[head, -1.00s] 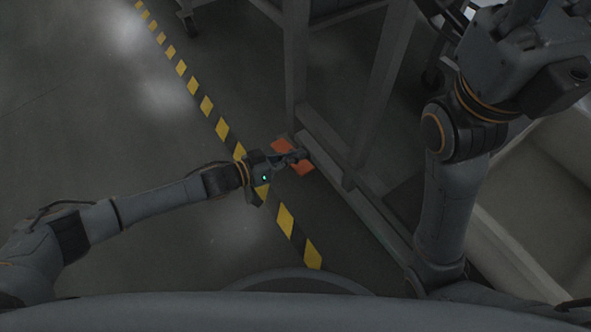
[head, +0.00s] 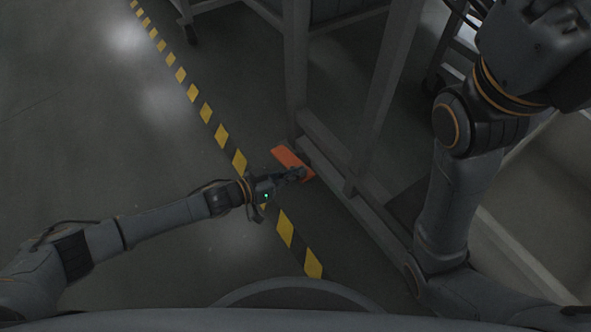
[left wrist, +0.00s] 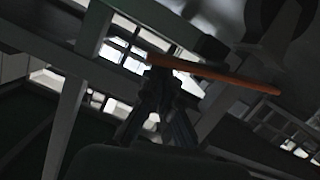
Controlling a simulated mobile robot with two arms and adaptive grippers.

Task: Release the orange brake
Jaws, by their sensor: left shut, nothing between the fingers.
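The orange brake (head: 288,156) is a flat plate low at the foot of a grey frame, near the middle of the head view. In the left wrist view it shows almost edge-on as a thin orange strip (left wrist: 225,77). My left gripper (head: 301,173) is shut and empty at the brake's near edge. In the left wrist view its dark fingertips (left wrist: 165,80) are right under the strip, close to its left part. I cannot tell whether they touch it. My right arm fills the right side of the head view, but its gripper is not visible.
The grey frame (head: 337,150) has upright posts and a low rail beside the brake. Yellow-black floor tape (head: 222,136) runs diagonally left of it. A pale basin (head: 545,190) lies at the right behind my right arm. The floor at left is clear.

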